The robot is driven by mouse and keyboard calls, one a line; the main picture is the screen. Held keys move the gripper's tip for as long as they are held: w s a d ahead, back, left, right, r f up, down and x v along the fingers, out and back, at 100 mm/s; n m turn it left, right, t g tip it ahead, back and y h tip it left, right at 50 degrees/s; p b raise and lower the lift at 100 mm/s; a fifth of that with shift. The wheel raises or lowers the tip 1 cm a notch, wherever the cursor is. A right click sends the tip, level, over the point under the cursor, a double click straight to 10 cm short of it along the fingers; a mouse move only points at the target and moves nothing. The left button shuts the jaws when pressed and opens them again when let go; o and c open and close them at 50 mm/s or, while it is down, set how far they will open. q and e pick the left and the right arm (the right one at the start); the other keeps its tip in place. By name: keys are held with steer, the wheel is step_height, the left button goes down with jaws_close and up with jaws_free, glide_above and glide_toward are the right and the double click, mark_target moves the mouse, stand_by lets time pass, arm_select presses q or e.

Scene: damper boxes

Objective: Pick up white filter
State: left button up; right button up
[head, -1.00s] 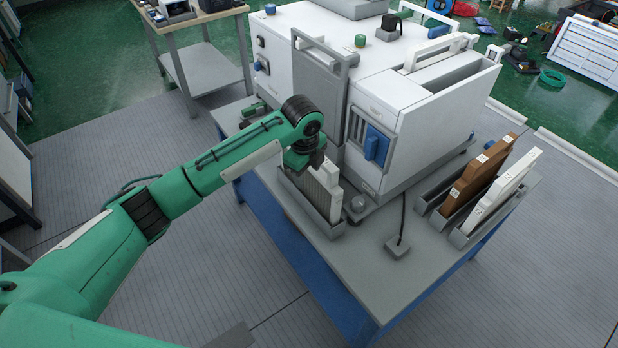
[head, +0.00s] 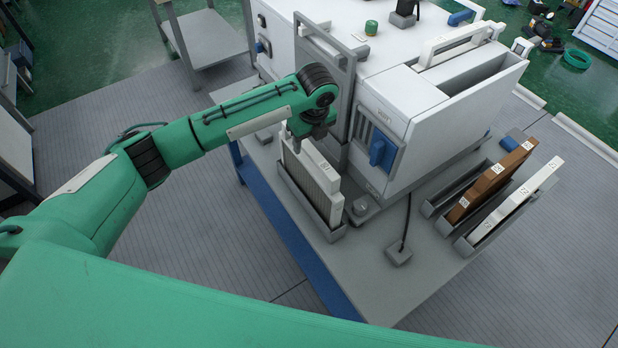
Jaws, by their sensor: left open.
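A whitish pleated filter (head: 312,183) with a small label on its top edge stands upright in a narrow grey tray (head: 336,235) at the table's left side. My left gripper (head: 294,140) is at the far end of this filter's top edge. It is open, but its fingers are small and dark, and I cannot tell whether they touch the filter. A white notched panel (head: 507,208) stands in a grey slot holder at the right, away from the gripper. My right gripper is out of view.
A brown notched panel (head: 493,182) stands beside the white one. A white machine (head: 405,100) with a blue handle (head: 382,150) and a raised grey plate (head: 322,75) rises behind the filter. A cable block (head: 398,252) sits on the clear front of the grey table (head: 385,290).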

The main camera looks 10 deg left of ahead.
mark_target(309, 148)
arm_select(q)
steer(key=shift+w+f, duration=0.15)
steer(key=shift+f, duration=0.4)
steer(key=shift+w+f, duration=0.15)
steer(key=shift+f, duration=0.15)
steer(key=shift+f+p, duration=0.6)
steer(key=shift+p, duration=0.05)
steer(key=f, duration=0.1)
steer(key=f+p, duration=0.1)
steer(key=f, duration=0.1)
steer(key=shift+w+a+f, duration=0.2)
steer(key=shift+w, duration=0.05)
steer(key=shift+f, duration=0.25)
steer(key=c, duration=0.9)
jaws_close()
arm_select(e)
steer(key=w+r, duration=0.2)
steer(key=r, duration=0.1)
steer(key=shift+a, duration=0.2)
